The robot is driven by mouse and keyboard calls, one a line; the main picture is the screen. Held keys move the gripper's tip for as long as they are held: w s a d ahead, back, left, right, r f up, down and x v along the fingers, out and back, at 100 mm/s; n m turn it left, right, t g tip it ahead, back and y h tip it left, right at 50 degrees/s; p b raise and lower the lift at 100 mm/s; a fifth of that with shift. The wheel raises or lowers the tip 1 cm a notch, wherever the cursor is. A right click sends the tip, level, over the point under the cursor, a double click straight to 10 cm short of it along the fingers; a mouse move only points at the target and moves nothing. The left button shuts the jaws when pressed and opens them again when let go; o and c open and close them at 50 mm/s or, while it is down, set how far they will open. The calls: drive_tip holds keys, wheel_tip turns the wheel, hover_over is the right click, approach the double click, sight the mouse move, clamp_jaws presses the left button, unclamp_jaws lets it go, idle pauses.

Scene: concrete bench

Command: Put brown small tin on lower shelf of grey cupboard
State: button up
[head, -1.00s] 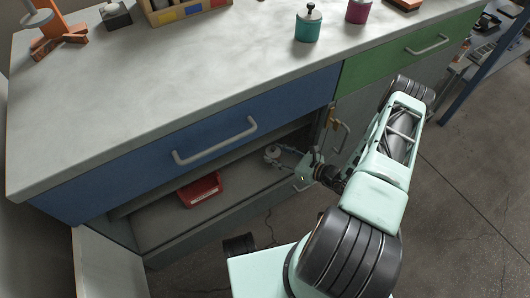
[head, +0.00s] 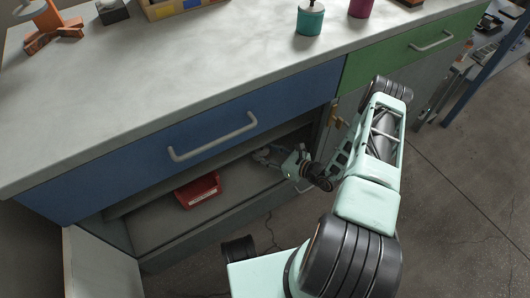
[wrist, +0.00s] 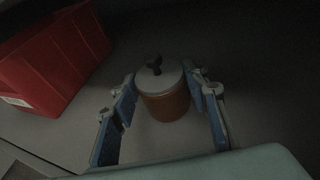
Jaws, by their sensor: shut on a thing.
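The brown small tin (wrist: 166,104), with a pale lid and a dark knob, stands upright between the blue finger pads of my gripper (wrist: 163,108) in the wrist view. My gripper is shut on it. In the head view my gripper (head: 268,156) reaches through the open front of the grey cupboard (head: 215,236), under the blue drawer. The tin cannot be made out clearly there. It is inside over the lower shelf (head: 155,228); I cannot tell whether its base touches the shelf.
A red bin (head: 198,190) sits on the lower shelf, left of my gripper; it also shows in the wrist view (wrist: 55,62). The blue drawer front (head: 190,135) and bench top overhang the opening. An open door (head: 100,265) stands at left. Shelf front-left is clear.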

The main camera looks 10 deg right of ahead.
drive_tip(key=o, duration=1.3)
drive_tip(key=shift+f, duration=0.1)
drive_tip(key=shift+d+r, duration=0.1)
drive_tip(key=shift+r, duration=0.15)
drive_tip(key=p+v, duration=0.3)
drive_tip(key=v, duration=0.9)
drive_tip(key=shift+p, duration=0.4)
